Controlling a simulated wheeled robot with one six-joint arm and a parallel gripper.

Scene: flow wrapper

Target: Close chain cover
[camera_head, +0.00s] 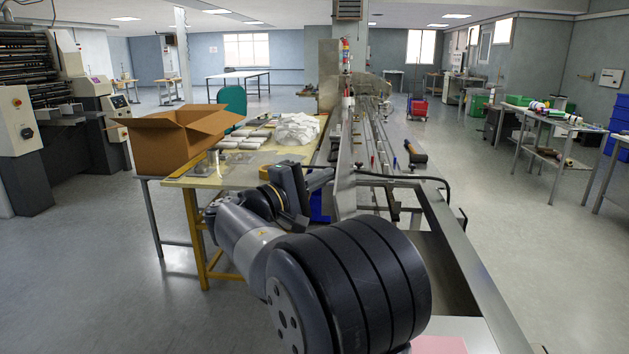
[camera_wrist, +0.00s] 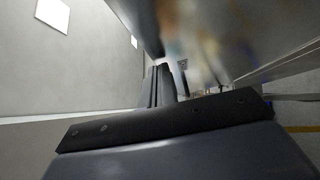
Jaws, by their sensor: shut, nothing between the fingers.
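A long metal panel (camera_head: 346,160), which looks like the chain cover, stands upright along the left side of the flow wrapper's long infeed (camera_head: 372,150) in the head view. My gripper (camera_head: 328,177) is at the left face of this panel, near its close end. In the wrist view my gripper (camera_wrist: 163,75) is shut and empty, its dark fingers pointing away from the camera. A smooth grey metal surface (camera_wrist: 262,35), likely the same panel, fills the upper right there, close beside the fingers. I cannot tell whether they touch it.
A wooden-topped table (camera_head: 212,180) left of the machine carries an open cardboard box (camera_head: 175,138), white packs (camera_head: 240,140) and a clear plastic bag (camera_head: 297,128). A black cable (camera_head: 420,179) crosses the machine's near end. Floor is free on the right, before the side tables (camera_head: 545,117).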

